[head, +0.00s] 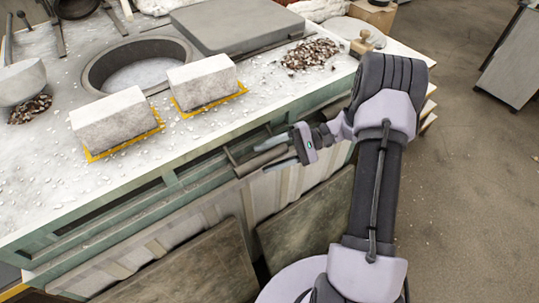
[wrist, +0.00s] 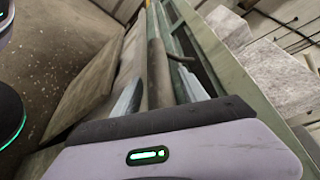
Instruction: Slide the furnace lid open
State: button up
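The furnace lid looks to be the flat grey slab (head: 235,25) on the white bench top. It lies right beside the round furnace opening (head: 88,82), whose ring shows mostly uncovered. A grey horizontal bar (head: 255,161) runs along the bench's front side, below the top. My gripper (head: 275,154) is at the right end of this bar. In the wrist view my gripper (wrist: 157,92) is open, its fingers on either side of the bar (wrist: 157,70), with gaps showing. Whether the bar joins the lid cannot be seen.
Two white blocks (head: 112,120) (head: 204,82) sit on yellow bases near the bench's front edge. A scrap pile (head: 311,54) and a small wooden-handled tool (head: 362,42) lie at the right. Panels (head: 185,270) lean below the bench. The floor (head: 450,120) at right is clear.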

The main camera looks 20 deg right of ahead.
jog(key=shift+d, duration=0.15)
jog(key=p+v, duration=0.2)
jog(key=v, duration=1.5)
jog(key=shift+r+p, duration=0.2)
jog(key=shift+p, duration=0.2)
jog(key=s+a+r+n+g+h+b, duration=0.1)
jog(key=s+a+r+n+h+b, duration=0.15)
jog(key=a+r+h, duration=0.4)
jog(key=s+a+r+n+g+h+b, duration=0.1)
jog(key=s+a+r+g+h+b, duration=0.2)
jog(key=a, duration=0.7)
jog(key=s+a+t+h+b, duration=0.2)
jog(key=s+a+t+h, duration=0.2)
jog(key=s+a+t, duration=0.4)
jog(key=s+a, duration=0.1)
jog(key=s, duration=0.3)
